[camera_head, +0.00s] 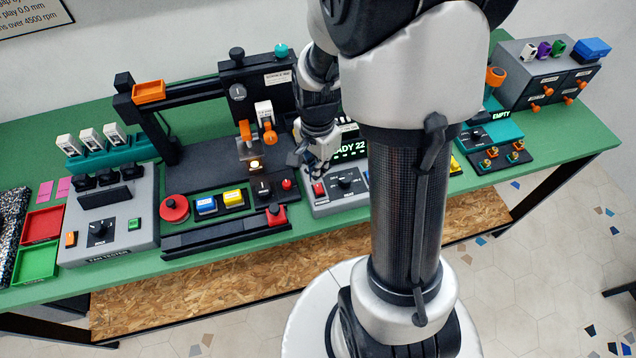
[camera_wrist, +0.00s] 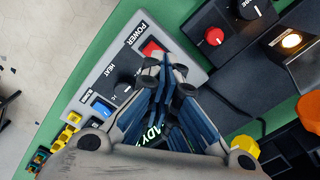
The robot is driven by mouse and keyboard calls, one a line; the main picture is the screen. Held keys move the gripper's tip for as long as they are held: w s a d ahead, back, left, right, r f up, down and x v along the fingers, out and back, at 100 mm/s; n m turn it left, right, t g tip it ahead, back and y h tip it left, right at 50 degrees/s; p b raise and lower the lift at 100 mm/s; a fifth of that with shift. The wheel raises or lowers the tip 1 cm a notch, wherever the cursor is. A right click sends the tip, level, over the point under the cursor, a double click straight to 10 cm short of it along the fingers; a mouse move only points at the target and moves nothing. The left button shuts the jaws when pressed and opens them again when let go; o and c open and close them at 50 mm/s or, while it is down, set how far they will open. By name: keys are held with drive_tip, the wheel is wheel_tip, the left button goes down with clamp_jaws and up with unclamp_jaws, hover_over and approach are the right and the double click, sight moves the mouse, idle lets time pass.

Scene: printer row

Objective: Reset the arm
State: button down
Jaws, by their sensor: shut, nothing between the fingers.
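My gripper (camera_head: 304,158) reaches down over the bench, just above the grey control box (camera_head: 325,205). In the wrist view my gripper (camera_wrist: 165,62) is shut with nothing between its fingertips. Its tips are close to the red power switch (camera_wrist: 152,48) on that box; I cannot tell whether they touch it. The red switch also shows in the head view (camera_head: 319,189). The box has a black knob (camera_wrist: 125,85), a blue button (camera_wrist: 103,107) and a lit display (camera_head: 349,149) partly hidden behind my arm.
The black printer (camera_head: 215,130) with a lit lamp (camera_head: 255,164) stands left of the box. Further left is the fan tester (camera_head: 110,220) with red (camera_head: 42,225) and green (camera_head: 36,262) trays. A grey drawer cabinet (camera_head: 545,80) stands at the right end. The green bench (camera_head: 590,140) is crowded.

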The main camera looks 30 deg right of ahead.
drive_tip(key=shift+r+p, duration=0.95)
drive_tip(key=shift+r, duration=0.45)
drive_tip(key=shift+r, duration=0.1)
